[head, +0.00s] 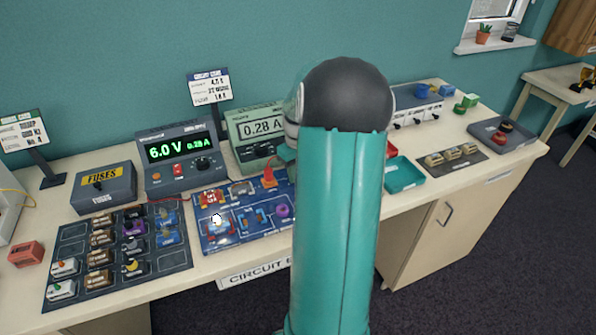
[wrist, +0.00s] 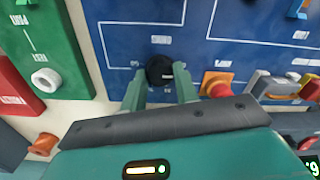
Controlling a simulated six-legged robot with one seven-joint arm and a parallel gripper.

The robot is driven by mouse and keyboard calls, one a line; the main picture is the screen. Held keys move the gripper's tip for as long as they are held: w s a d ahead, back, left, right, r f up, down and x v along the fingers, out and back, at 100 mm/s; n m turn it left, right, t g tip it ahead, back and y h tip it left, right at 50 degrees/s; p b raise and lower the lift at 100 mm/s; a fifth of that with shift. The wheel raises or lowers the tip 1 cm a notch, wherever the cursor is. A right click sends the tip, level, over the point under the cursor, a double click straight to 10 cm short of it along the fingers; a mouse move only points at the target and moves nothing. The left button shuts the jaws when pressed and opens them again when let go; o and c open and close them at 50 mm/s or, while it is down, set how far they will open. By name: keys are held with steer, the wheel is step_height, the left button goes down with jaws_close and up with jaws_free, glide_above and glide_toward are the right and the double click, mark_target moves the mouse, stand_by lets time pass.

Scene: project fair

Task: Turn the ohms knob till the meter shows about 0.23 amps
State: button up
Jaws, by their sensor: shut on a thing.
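The ohms knob (wrist: 159,70) is a black round knob with a light mark, on a blue panel (wrist: 125,45) in the wrist view. My gripper (wrist: 160,88) has its two green fingers on either side of the knob and is shut on it. In the head view my own arm hides the knob and the gripper. The meter (head: 262,127), a pale green box behind the circuit board, reads 0.28 A. The power supply (head: 180,155) beside it reads 6.0 V and 0.28 A.
The blue circuit board (head: 245,243) lies in front of the meter. A parts mat (head: 75,240) and a fuses box (head: 104,190) are on the left. A teal tray (head: 404,176) is right of my arm. In the wrist view, an orange-red plug (wrist: 217,83) sits close right of my fingers.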

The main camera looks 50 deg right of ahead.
steer(key=shift+m, duration=2.5)
steer(key=o, duration=1)
steer(key=shift+r, duration=0.1)
step_height(320, 180, up, 14)
steer(key=shift+f, duration=0.2)
